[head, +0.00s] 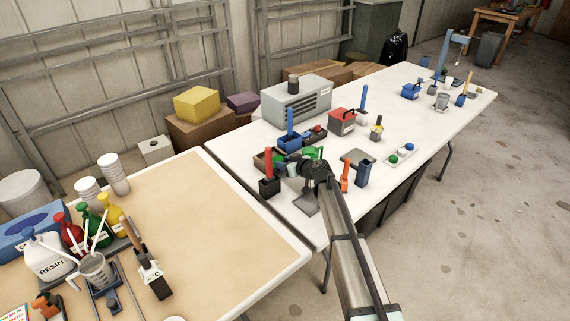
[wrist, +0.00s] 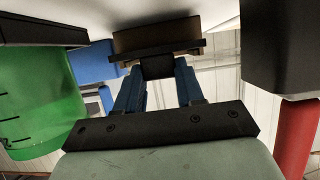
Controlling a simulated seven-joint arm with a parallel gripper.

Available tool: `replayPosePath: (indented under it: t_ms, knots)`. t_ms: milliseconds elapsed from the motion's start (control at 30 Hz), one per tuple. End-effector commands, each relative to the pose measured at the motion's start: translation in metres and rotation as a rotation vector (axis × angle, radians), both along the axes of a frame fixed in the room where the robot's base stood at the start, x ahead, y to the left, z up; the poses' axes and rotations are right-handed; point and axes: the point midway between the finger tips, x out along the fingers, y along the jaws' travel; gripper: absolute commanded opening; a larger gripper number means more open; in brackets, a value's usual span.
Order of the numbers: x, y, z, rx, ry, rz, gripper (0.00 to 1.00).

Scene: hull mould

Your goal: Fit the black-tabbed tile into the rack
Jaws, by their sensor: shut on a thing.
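My gripper (head: 291,168) is low over the middle table, beside a green cup (head: 315,152). In the wrist view, its blue fingers (wrist: 158,78) are shut on a black tab (wrist: 158,66). A brown piece with a dark edge (wrist: 158,42) shows just beyond the tab. I cannot tell whether it is the tile or part of the rack. In the head view, a small brown block (head: 262,161) lies beside the gripper and may be the same piece. The gripper and arm hide part of this spot, and no rack is clearly recognisable.
The green cup (wrist: 38,105) is close on the left in the wrist view. A red-handled black block (head: 269,186) stands close on the other side. A blue tool (head: 290,141) stands behind, and orange (head: 345,176) and dark blue (head: 363,174) items stand right of my arm.

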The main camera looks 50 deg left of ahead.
Motion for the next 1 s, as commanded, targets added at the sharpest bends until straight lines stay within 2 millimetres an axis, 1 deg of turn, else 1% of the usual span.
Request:
replayPosePath:
  t_ms: [333, 1000]
  knots:
    - [0.0002, 0.0053, 0.0002, 0.0, 0.0, 0.0, 0.07]
    - [0.0001, 0.0087, 0.0002, 0.0, 0.0, 0.0, 0.07]
